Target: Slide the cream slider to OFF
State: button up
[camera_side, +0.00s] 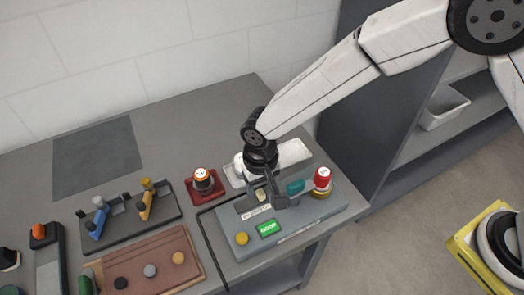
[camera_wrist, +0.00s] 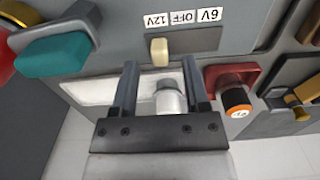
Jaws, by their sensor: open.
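The cream slider (camera_wrist: 159,50) stands in a dark slot (camera_wrist: 196,43) on the grey panel. In the wrist view it is beside the 12V label, at the left end of the slot. The OFF label (camera_wrist: 183,18) is at the middle and the 6V label (camera_wrist: 209,15) at the right. My gripper (camera_wrist: 161,70) is open, its two fingers apart, with the slider just beyond and between the tips; contact cannot be told. In the side view the slider (camera_side: 261,195) shows next to my gripper (camera_side: 270,197), over the panel (camera_side: 225,222).
A teal knob (camera_side: 296,187) and a red knob (camera_side: 322,178) stand close on the right. A green display (camera_side: 269,228) and yellow button (camera_side: 242,239) are in front. An orange-topped button (camera_side: 202,178) and a white tray (camera_side: 294,153) are behind.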

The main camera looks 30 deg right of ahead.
jog(key=shift+f, duration=0.95)
grip_shut()
dwell(0.8)
